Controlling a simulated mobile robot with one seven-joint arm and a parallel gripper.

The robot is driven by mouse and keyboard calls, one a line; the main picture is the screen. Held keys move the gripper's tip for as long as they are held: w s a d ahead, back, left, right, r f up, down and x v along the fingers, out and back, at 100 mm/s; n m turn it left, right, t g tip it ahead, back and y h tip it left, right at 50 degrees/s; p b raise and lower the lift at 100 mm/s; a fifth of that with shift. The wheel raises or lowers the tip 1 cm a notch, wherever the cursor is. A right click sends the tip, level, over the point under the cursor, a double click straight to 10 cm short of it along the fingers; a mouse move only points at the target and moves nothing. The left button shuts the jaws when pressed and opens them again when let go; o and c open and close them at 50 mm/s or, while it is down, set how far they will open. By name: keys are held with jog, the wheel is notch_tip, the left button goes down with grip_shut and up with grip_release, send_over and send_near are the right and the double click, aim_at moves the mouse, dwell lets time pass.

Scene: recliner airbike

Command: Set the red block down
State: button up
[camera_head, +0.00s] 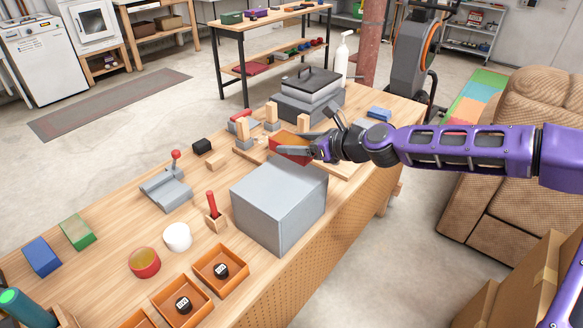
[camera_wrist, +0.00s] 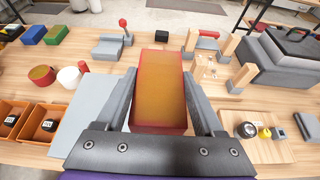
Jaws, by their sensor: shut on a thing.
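The red block (camera_wrist: 161,92) is held between the two fingers of my gripper (camera_wrist: 160,105), seen from the wrist view. Its top looks orange-yellow and its sides red. In the head view my gripper (camera_head: 308,148) is shut on the red block (camera_head: 288,146), beside and above the far edge of the large grey box (camera_head: 278,205). The wooden bench (camera_head: 120,215) lies below. I cannot tell exactly how high the block is above the bench.
A grey lidded case (camera_head: 308,98) stands behind. Orange trays (camera_head: 222,268), a white cup (camera_head: 177,237) and a red cylinder (camera_head: 144,262) are in front. Bare bench lies between them.

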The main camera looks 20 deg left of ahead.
aim_at(295, 171)
jog(key=shift+f+b, duration=0.3)
jog(key=shift+f, duration=2.35)
jog(key=shift+f, duration=0.1)
jog(key=o, duration=1.5)
jog(key=shift+c, duration=0.2)
jog(key=p+v, duration=0.1)
jog(key=v, duration=1.1)
jog(key=shift+d, duration=0.1)
